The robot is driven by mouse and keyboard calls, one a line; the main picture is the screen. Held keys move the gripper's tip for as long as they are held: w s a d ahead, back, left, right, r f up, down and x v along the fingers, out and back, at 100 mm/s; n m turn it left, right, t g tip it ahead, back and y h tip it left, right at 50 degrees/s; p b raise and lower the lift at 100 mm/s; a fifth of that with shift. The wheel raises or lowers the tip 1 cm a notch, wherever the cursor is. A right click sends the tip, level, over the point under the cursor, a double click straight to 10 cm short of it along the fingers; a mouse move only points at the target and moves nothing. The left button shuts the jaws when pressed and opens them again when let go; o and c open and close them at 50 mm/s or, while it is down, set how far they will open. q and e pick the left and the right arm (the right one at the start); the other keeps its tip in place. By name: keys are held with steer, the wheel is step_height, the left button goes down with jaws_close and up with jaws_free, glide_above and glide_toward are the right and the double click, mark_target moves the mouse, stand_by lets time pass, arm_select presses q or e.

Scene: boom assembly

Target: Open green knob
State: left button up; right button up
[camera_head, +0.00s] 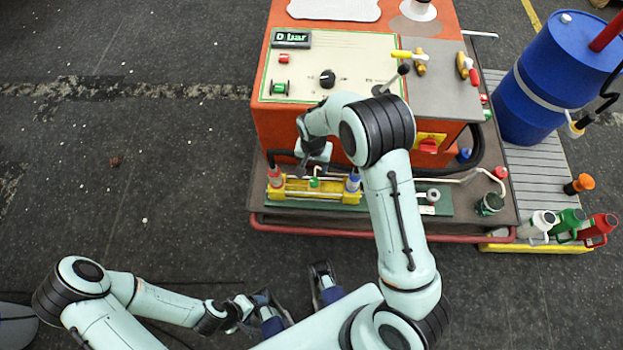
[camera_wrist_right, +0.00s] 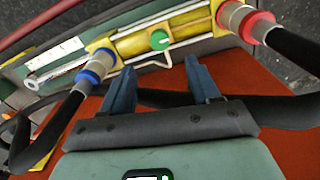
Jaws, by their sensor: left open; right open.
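The green knob (camera_head: 314,182) sits on a yellow cylinder block (camera_head: 330,190) at the front of the orange machine. In the right wrist view the round green knob (camera_wrist_right: 159,40) lies just beyond the fingertips, between their lines. My right gripper (camera_head: 313,166) is above and beside the knob, partly hidden by its own wrist. In the wrist view its two blue-grey fingers (camera_wrist_right: 158,72) are spread apart with nothing between them. My left gripper (camera_head: 258,303) is low in the head view, away from the machine, open and empty.
Red-collared (camera_wrist_right: 259,25) and blue-collared (camera_wrist_right: 89,75) hose fittings flank the knob, with black hoses curving close to the gripper. A control panel (camera_head: 345,75) is behind. A blue barrel (camera_head: 545,85) and several bottles (camera_head: 570,222) stand at right. Floor at left is clear.

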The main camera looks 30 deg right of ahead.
mark_target(314, 181)
step_height(314, 181, down, 11)
steer(key=shift+d+r+b, duration=0.1)
steer(key=shift+r+b, duration=0.1)
steer(key=shift+b, duration=0.5)
steer(key=c, duration=1)
